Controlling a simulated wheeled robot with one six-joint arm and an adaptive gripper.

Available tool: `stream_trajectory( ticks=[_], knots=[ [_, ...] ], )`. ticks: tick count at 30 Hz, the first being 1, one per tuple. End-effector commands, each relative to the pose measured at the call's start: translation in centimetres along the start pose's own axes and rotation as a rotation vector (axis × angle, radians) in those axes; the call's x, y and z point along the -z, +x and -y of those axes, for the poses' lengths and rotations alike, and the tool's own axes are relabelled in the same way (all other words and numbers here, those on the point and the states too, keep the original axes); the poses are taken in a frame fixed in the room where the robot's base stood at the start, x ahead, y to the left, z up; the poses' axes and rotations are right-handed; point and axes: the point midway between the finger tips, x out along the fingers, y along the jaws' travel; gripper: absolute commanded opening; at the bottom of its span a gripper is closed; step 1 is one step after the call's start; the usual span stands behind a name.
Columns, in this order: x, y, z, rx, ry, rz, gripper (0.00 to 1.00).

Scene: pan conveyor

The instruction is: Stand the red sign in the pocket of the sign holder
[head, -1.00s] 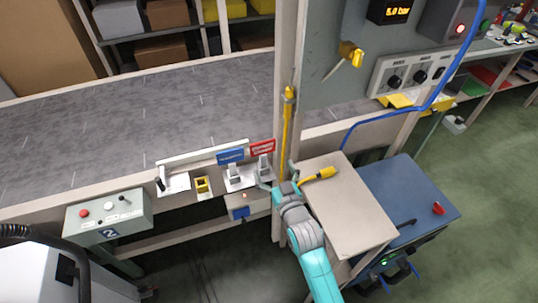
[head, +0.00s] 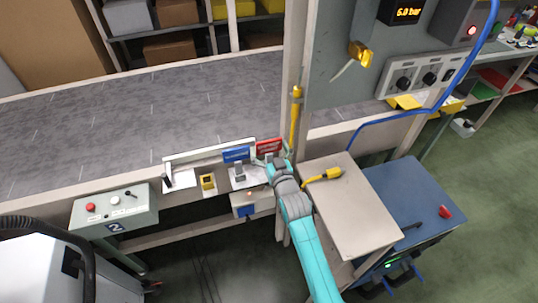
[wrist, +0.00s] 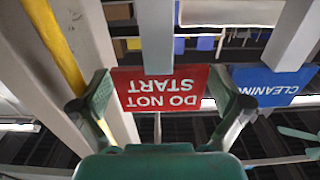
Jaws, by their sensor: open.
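The red sign (head: 269,146), lettered "DO NOT START" and upside down in the wrist view (wrist: 160,92), stands at the top of a grey post (wrist: 156,35). My gripper (head: 277,159) is open, with one finger on each side of the red sign in the wrist view (wrist: 162,102). I cannot tell whether either finger touches it. In the head view the gripper hides its post and lower part. I cannot tell for certain which piece is the sign holder; a small yellow piece (head: 207,181) with a dark opening is on the ledge further left.
A blue "CLEANING" sign (head: 237,154) stands close left of the red one on a similar grey post (head: 239,172). A yellow upright bar (head: 296,115) rises close behind my gripper. A beige cabinet top (head: 350,212) carries a yellow tool (head: 325,175). The conveyor belt (head: 150,110) is clear.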

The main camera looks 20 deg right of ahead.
Motion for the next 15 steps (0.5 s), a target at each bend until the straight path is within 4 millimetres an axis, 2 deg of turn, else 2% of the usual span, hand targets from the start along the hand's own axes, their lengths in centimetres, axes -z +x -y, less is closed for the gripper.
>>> stream_trajectory(
  ticks=[3,9,15],
  knots=[
    [-0.02,-0.03,-0.01,0.0,0.0,0.0,0.97],
    [-0.03,-0.05,-0.01,0.0,0.0,0.001,0.5],
    [0.01,-0.05,0.0,0.0,0.0,0.0,0.5]
  ],
)
